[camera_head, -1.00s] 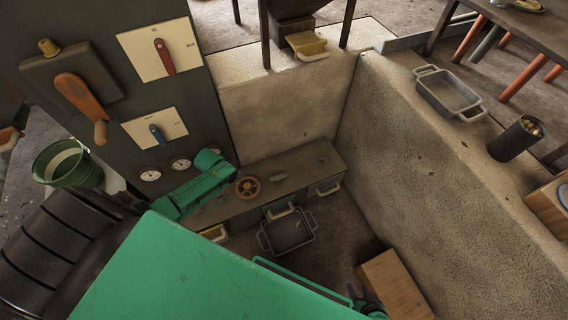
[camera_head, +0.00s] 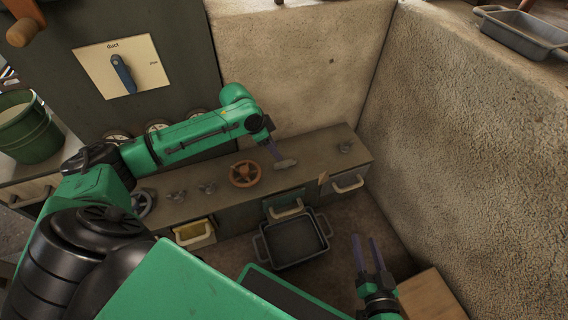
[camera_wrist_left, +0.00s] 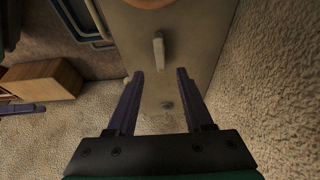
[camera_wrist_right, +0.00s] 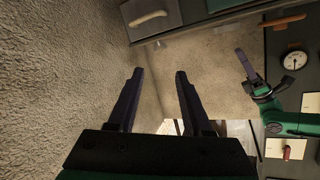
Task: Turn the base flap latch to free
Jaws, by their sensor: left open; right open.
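My left gripper (camera_head: 275,150) is open above the bench top (camera_head: 218,178). A pale lever (camera_head: 285,163) lies just under its fingertips. In the left wrist view the pale lever (camera_wrist_left: 158,50) shows just past the open, empty fingers (camera_wrist_left: 160,73); I cannot tell whether they touch it. A small grey winged knob (camera_head: 345,146) sits further right on the bench. No label shows which of these is the base flap latch. My right gripper (camera_head: 366,240) is open and empty, low in front of the bench; its fingers (camera_wrist_right: 159,73) show in the right wrist view.
A brown handwheel (camera_head: 244,174) and several small knobs stand on the bench to the left. Drawers with pale handles (camera_head: 347,184) are in its front. A grey tray (camera_head: 292,240) and a wooden block (camera_head: 432,296) are below. A rough wall (camera_head: 480,130) bounds the right.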

